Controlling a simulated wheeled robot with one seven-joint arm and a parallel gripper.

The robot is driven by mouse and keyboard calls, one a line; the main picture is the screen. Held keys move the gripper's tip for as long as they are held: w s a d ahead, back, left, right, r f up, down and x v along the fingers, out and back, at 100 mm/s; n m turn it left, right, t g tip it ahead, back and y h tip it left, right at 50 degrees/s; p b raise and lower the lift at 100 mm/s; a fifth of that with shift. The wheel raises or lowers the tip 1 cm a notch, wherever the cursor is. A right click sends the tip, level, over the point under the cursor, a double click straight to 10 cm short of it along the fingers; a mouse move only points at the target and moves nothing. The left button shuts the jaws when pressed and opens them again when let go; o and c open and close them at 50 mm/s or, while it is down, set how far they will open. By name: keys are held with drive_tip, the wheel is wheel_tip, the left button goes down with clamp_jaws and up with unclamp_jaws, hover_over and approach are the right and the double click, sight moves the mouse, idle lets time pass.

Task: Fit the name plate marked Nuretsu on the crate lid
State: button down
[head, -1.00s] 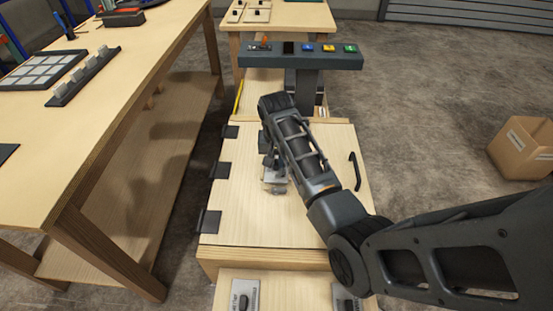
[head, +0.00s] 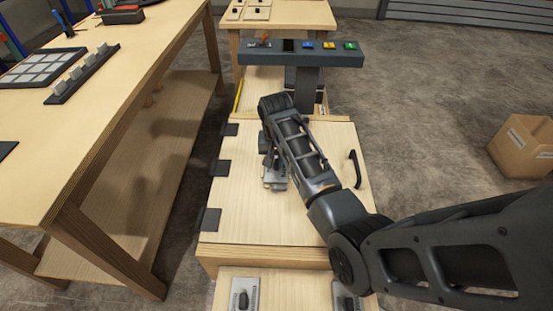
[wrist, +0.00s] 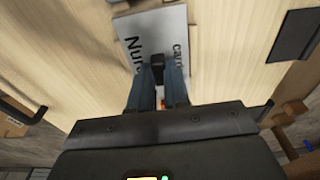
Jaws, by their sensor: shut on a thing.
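The crate lid (head: 315,205) is a pale wooden panel with dark hinges on its left and a black handle (head: 353,168) on its right. My gripper (wrist: 157,80) is shut on the dark knob (wrist: 157,61) of a light grey name plate (wrist: 172,30). The letters "Nur" and part of a second word show on it; the rest is hidden behind the knob and fingers. In the head view the plate (head: 275,184) is over the left-middle part of the lid, partly hidden by my arm. I cannot tell whether it touches the lid.
Two more grey plates with dark knobs, one left (head: 244,296) and one right (head: 346,302), are on the ledge in front. A console bar (head: 300,58) with coloured buttons stands behind the lid. A workbench (head: 120,95) runs along the left. A cardboard box (head: 520,150) is on the floor at right.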

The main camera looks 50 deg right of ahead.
drive_tip(key=shift+f, duration=0.45)
idle(0.4)
drive_tip(key=c, duration=1)
unclamp_jaws()
drive_tip(key=shift+r, duration=0.1)
drive_tip(key=r, duration=0.7)
drive_tip(key=shift+s+a+r, duration=0.25)
drive_tip(key=shift+a+r, duration=0.05)
drive_tip(key=shift+a, duration=0.1)
drive_tip(key=shift+s, duration=0.1)
